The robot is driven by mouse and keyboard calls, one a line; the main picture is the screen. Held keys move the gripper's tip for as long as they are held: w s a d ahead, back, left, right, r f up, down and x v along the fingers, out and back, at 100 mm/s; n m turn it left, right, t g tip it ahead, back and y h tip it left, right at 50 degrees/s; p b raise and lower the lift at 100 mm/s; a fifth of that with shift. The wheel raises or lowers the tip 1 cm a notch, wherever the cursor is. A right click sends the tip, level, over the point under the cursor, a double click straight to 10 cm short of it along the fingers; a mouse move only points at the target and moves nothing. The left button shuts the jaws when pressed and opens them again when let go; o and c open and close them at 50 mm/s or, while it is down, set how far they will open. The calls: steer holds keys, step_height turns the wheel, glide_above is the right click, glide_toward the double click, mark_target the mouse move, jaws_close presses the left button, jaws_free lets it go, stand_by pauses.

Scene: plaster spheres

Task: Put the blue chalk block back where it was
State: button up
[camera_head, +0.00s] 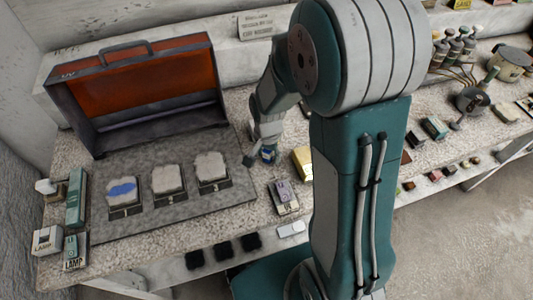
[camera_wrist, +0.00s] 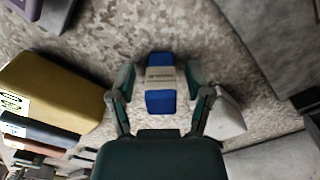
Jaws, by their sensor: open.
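The blue chalk block (camera_wrist: 160,100) with a pale paper band sits between the two fingers of my gripper (camera_wrist: 160,88) in the wrist view. The fingers stand open on either side of it, with narrow gaps beside the block. In the head view the blue block (camera_head: 268,155) shows small at my gripper (camera_head: 264,157), low over the speckled worktop (camera_head: 235,113). My arm hides part of the area to its right. I cannot tell whether the block touches the worktop.
A yellow block (camera_head: 302,160) stands close to the right of my gripper. A grey mat holds white plaster pieces in dark trays (camera_head: 168,182), one marked blue. An open orange-lined case (camera_head: 140,85) stands behind. A small grey device (camera_head: 284,197) lies in front.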

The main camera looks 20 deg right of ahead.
steer(key=shift+d+r, duration=0.15)
steer(key=shift+r, duration=0.1)
steer(key=r, duration=1.1)
steer(key=shift+a+r, duration=0.2)
steer(key=shift+r, duration=0.15)
steer(key=s+r+n+t, duration=0.5)
steer(key=s+r+n, duration=0.4)
steer(key=s, duration=0.5)
step_height(320, 180, up, 2)
steer(key=shift+r+t, duration=0.25)
steer(key=shift+t, duration=0.05)
